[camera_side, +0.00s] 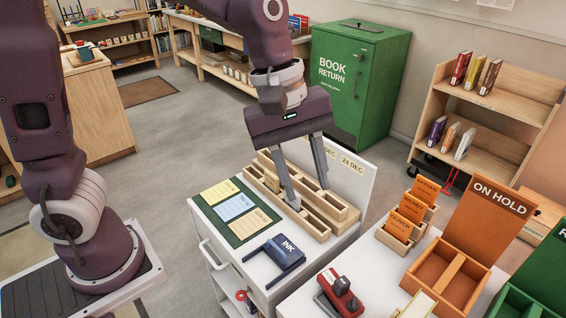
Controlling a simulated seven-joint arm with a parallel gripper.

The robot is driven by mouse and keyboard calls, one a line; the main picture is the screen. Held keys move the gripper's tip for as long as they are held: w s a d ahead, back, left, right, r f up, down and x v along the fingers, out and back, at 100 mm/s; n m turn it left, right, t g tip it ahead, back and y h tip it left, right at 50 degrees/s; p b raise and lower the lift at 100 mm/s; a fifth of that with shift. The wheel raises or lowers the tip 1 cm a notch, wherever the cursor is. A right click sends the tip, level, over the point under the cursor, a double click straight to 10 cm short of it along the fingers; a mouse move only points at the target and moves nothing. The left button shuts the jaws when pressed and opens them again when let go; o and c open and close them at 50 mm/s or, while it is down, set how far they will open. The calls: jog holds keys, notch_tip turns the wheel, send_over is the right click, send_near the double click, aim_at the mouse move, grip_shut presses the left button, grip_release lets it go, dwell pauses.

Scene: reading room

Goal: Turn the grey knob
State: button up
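I cannot make out a grey knob for certain in this view. My gripper (308,192) points down with its two grey fingers spread apart. Nothing shows between them. Its fingertips overlap the slotted wooden rack (262,177) on the white cart; I cannot tell whether they touch it. A red device with dark parts (341,290) sits on the white surface at the lower right, clear of my gripper. Any knob on it is too small to tell.
An orange ON HOLD tray (465,262) and small orange cards in wooden holders (410,215) stand to the right. A green book return box (357,80) is behind.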

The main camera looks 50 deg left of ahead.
jog(key=shift+s+a+r+m+t, duration=0.3)
jog(key=shift+s+a+r+m, duration=0.8)
jog(key=shift+s+a+r, duration=0.1)
jog(key=s+a+r+m+t+y, duration=0.2)
jog(key=s+a+m+t+y, duration=0.1)
jog(key=s+a+m, duration=0.6)
jog(key=s+m, duration=0.1)
jog(key=s, duration=0.2)
jog(key=shift+s+t, duration=0.3)
jog(key=shift+a, duration=0.1)
jog(key=shift+c, duration=0.2)
